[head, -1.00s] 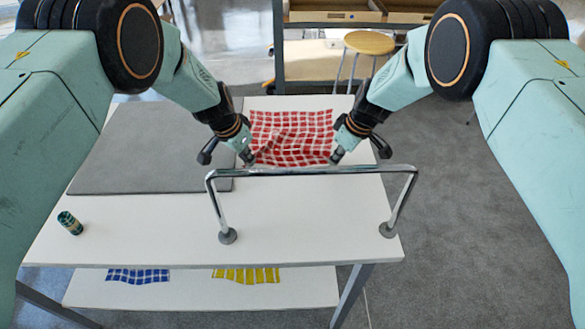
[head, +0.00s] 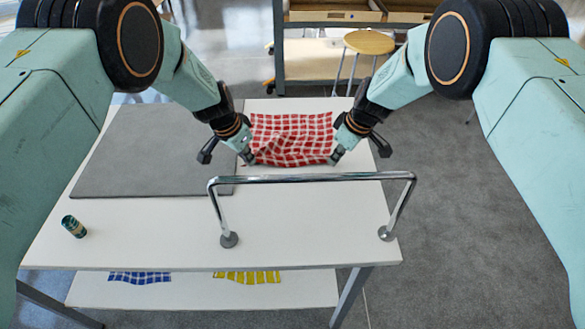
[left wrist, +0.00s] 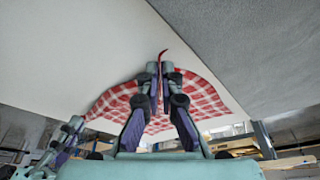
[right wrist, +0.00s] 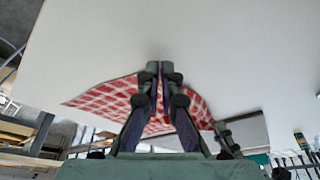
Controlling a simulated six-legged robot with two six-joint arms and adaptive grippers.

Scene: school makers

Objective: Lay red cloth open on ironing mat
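The red-and-white checked cloth (head: 291,135) lies spread with some ripples on the white table, to the right of the grey ironing mat (head: 140,155). My left gripper (head: 249,159) is at the cloth's near left corner. In the left wrist view its fingers (left wrist: 163,72) are closed with a red strip of cloth pinched between them. My right gripper (head: 335,158) is at the near right corner. In the right wrist view its fingers (right wrist: 160,68) are together over the cloth's edge; the pinched part is mostly hidden. The mat is bare.
A chrome rail (head: 310,178) stands on the table just in front of the cloth. Blue (head: 140,277) and yellow (head: 248,277) checked cloths lie on the shelf below. A stool (head: 369,43) is behind.

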